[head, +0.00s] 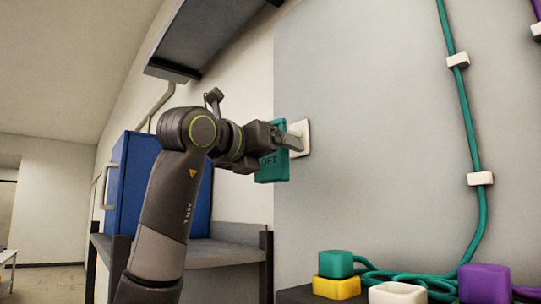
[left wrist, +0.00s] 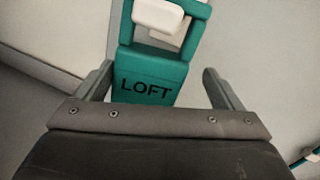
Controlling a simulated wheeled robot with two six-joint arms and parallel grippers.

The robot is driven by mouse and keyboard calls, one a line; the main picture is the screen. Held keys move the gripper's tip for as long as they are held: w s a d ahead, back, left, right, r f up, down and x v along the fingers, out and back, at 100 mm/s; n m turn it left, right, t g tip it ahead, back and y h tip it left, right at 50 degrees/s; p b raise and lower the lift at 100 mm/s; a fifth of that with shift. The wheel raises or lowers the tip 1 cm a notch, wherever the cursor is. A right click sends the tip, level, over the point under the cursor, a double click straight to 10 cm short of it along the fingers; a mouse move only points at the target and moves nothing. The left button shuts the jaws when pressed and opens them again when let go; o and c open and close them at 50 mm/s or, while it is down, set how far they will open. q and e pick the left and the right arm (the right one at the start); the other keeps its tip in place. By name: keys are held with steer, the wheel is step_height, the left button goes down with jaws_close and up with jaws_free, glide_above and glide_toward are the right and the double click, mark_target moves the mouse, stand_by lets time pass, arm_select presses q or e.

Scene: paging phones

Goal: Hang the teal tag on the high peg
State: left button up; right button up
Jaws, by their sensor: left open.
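The teal tag (head: 272,169) has dark lettering, and in the left wrist view the tag (left wrist: 152,80) reads LOFT. Its open loop is around a white peg (left wrist: 158,16) whose block-like end shows in front of the loop. In the head view the white peg mount (head: 304,137) is on the grey panel, and the tag is upright beside it, partly hidden by my gripper. My left gripper (head: 288,142) is open, with one finger on each side of the tag and a visible gap to both in the left wrist view (left wrist: 158,82). My right gripper is not in view.
A teal cord (head: 467,130) runs down the panel (head: 375,130) through white clips. Teal, yellow, white and purple (head: 484,282) blocks are at the bottom right. A blue cabinet (head: 135,170) stands on a grey shelf (head: 215,252) at left. A dark overhead shelf (head: 210,35) is above my arm.

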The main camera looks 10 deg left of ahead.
arm_select(q)
steer(key=shift+s+a+f+b, duration=0.1)
steer(key=shift+s+a+b, duration=0.1)
steer(key=shift+s+b, duration=0.25)
steer(key=b+v, duration=0.6)
steer(key=v, duration=1)
steer(key=shift+s, duration=0.2)
steer(key=shift+a, duration=0.1)
